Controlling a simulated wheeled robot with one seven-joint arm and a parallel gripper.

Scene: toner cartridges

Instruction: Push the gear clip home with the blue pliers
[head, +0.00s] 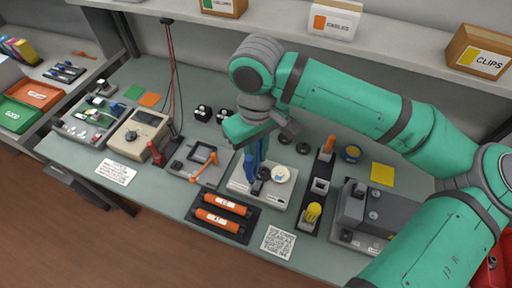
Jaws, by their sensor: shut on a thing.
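The blue pliers (252,168) hang below my gripper (256,146), pointing down with blue handles uppermost. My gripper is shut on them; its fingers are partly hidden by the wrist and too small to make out. The plier tips are at or just above a light grey fixture plate (240,187). On this plate are a dark block (264,173) and a round pale disc (282,175), which may be the gear. I cannot make out the gear clip or whether the pliers touch it.
Two orange cartridges (224,217) lie in a black tray in front. An orange-handled frame fixture (201,168) stands left of the plate. A grey machine (372,213) is farther right. The shelf (400,43) overhangs the back.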

